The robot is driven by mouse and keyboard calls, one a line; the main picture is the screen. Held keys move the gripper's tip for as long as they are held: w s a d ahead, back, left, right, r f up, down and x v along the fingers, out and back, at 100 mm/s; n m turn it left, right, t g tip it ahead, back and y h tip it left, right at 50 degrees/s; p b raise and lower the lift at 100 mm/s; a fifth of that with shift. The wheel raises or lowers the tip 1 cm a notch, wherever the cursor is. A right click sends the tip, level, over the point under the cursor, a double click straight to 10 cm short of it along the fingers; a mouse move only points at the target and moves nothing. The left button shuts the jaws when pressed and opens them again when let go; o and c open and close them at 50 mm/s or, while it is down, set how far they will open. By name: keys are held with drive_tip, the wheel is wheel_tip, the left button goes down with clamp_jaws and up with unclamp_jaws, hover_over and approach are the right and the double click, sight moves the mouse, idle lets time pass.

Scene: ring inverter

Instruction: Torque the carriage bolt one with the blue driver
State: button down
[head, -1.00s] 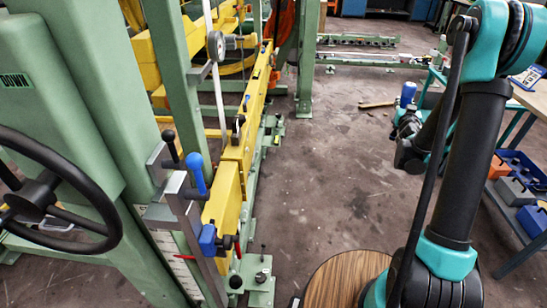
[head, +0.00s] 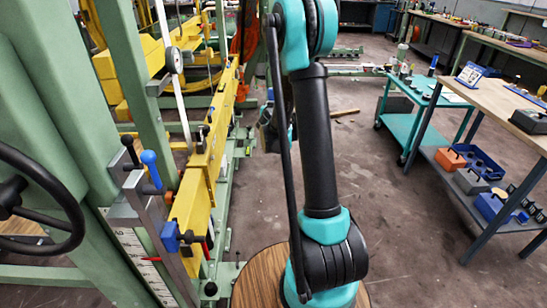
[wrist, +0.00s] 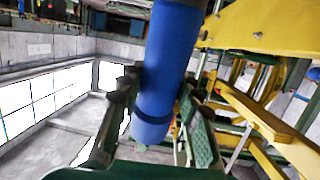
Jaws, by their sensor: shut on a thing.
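The blue driver (wrist: 165,75) fills the middle of the wrist view as a thick blue handle. My gripper (wrist: 158,100) is shut on it, with a finger on each side of the handle. In the head view my own arm hides most of the gripper, and only a bit of blue (head: 270,94) shows left of the arm. The yellow beam of the machine (head: 195,205) runs along the left of the head view, left of and apart from the gripper. I cannot pick out carriage bolt one in either view.
A green column (head: 100,140) and black handwheel (head: 40,195) stand at left. A blue-handled lever (head: 150,170) rises beside the beam. A teal cart (head: 420,105) and a workbench (head: 490,85) stand at right. Between them the floor (head: 400,200) is mostly clear, with a hammer (head: 345,112) farther back.

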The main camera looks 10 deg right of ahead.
drive_tip(key=s+d+f+m+g+h, duration=0.2)
drive_tip(key=s+d+f+m+g, duration=0.35)
drive_tip(key=f+m+g, duration=0.45)
drive_tip(key=s+a+f+m+g+y, duration=0.1)
drive_tip(key=s+a+m+g+y, duration=0.1)
drive_tip(key=s, duration=0.5)
drive_tip(key=s+a+f+m+g+y, duration=0.1)
drive_tip(key=s+a+m+g+y, duration=0.1)
drive_tip(key=s+a+m+y, duration=0.2)
drive_tip(key=s+a, duration=0.3)
drive_tip(key=shift+f+m+y, duration=0.3)
drive_tip(key=shift+m, duration=0.1)
drive_tip(key=shift+r, duration=0.1)
drive_tip(key=w+a, duration=0.1)
drive_tip(key=a, duration=0.5)
drive_tip(key=shift+w+a, duration=0.15)
drive_tip(key=shift+w, duration=0.05)
drive_tip(key=shift+w+a, duration=0.25)
drive_tip(key=shift+a, duration=1)
idle(1.5)
